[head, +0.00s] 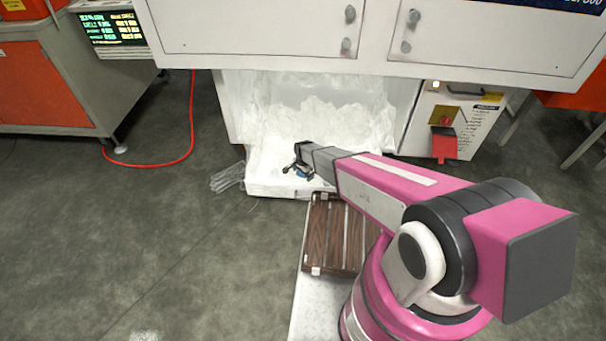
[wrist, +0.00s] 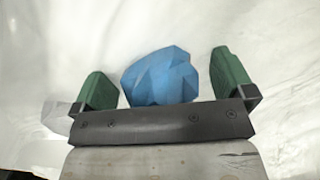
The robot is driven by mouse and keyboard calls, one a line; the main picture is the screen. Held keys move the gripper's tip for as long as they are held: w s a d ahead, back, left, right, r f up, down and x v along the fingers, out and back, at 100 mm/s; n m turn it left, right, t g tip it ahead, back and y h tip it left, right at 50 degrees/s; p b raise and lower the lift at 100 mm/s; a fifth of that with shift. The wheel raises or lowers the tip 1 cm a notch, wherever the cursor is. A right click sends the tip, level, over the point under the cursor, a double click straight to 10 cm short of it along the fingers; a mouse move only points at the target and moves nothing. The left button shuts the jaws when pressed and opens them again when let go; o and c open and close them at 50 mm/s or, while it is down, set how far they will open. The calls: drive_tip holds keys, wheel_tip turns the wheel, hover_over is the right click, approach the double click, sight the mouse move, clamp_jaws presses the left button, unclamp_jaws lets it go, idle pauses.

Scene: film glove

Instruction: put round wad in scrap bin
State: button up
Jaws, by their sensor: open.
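The round wad looks like a blue, faceted lump (wrist: 160,77) in the wrist view. It lies between the two green fingers of my gripper (wrist: 163,85), with a gap on each side, and its lower edge is hidden by the dark gripper body. My gripper is open. In the head view, my gripper (head: 298,168) is at the front of a white, film-lined recess, with a small bit of blue (head: 303,172) showing at it. I cannot make out a scrap bin for certain.
White crumpled film (head: 330,120) lines the recess under the white cabinet (head: 260,25). A clear glove-like piece (head: 228,178) lies on the floor at its left. A box with a red flap (head: 445,143) stands to the right. A red cable (head: 190,125) runs at left.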

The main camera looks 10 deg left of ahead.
wheel_tip(320, 180, up, 12)
drive_tip(key=shift+r, duration=0.2)
drive_tip(key=s+d+r+n, duration=0.2)
drive_tip(key=s+d+r, duration=0.3)
drive_tip(key=d+r, duration=0.4)
drive_tip(key=s+d+r+n, duration=0.3)
drive_tip(key=s+d+r, duration=0.2)
drive_tip(key=d+r, duration=0.5)
drive_tip(key=s+d+r+n, duration=0.2)
drive_tip(key=s+d+r, duration=0.3)
drive_tip(key=d+r, duration=0.4)
drive_tip(key=d, duration=0.4)
drive_tip(key=shift+s+d+r+n, duration=0.2)
drive_tip(key=shift+d+r+n, duration=0.1)
drive_tip(key=shift+d+r, duration=0.05)
